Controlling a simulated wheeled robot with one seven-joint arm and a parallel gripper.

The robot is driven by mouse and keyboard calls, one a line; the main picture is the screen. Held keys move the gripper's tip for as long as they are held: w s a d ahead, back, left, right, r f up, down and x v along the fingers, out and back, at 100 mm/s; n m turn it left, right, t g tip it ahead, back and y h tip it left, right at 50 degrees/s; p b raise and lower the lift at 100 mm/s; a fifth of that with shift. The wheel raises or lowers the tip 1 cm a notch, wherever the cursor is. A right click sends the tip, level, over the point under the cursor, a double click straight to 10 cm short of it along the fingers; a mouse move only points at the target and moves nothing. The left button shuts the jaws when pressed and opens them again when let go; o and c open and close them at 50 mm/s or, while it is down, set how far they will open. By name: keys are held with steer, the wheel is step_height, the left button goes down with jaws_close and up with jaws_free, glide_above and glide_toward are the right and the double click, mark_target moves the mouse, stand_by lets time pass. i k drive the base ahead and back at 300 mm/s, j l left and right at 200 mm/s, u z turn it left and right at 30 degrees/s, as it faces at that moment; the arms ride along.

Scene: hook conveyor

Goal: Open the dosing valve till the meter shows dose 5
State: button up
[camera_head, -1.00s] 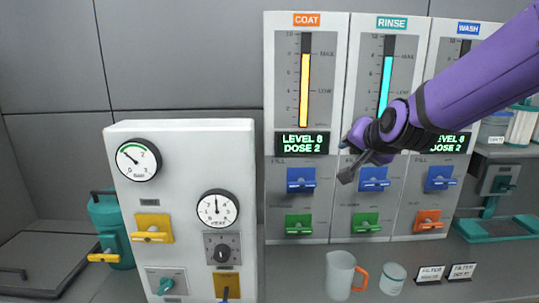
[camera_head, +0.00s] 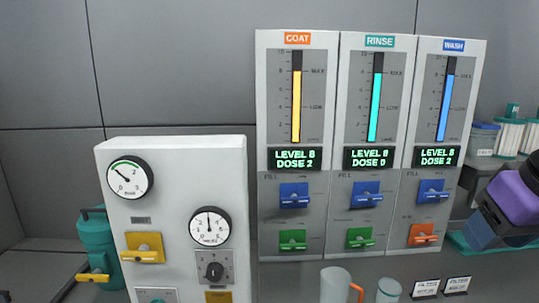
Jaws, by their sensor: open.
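Three metering columns stand side by side: COAT (camera_head: 297,90), RINSE (camera_head: 376,95) and WASH (camera_head: 447,95). The COAT display (camera_head: 294,159) reads level 8, dose 2. The RINSE display (camera_head: 372,158) reads level 8, with a dose digit too blurred to be sure of. The WASH display (camera_head: 436,156) reads level 8, dose 2. Blue FILL valves sit above a green COAT valve (camera_head: 293,240), a green RINSE valve (camera_head: 360,237) and an orange WASH valve (camera_head: 423,234). Their small labels are unreadable. Part of my purple arm shows at the right edge; my gripper's fingertips are not visible.
A white cabinet (camera_head: 179,215) with two gauges, a yellow valve (camera_head: 145,248) and a black knob (camera_head: 214,271) stands at left. A mug (camera_head: 335,285), a cup (camera_head: 388,290) and two filter cards (camera_head: 425,288) stand below the columns.

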mark_target(422, 237)
steer(key=z, duration=0.75)
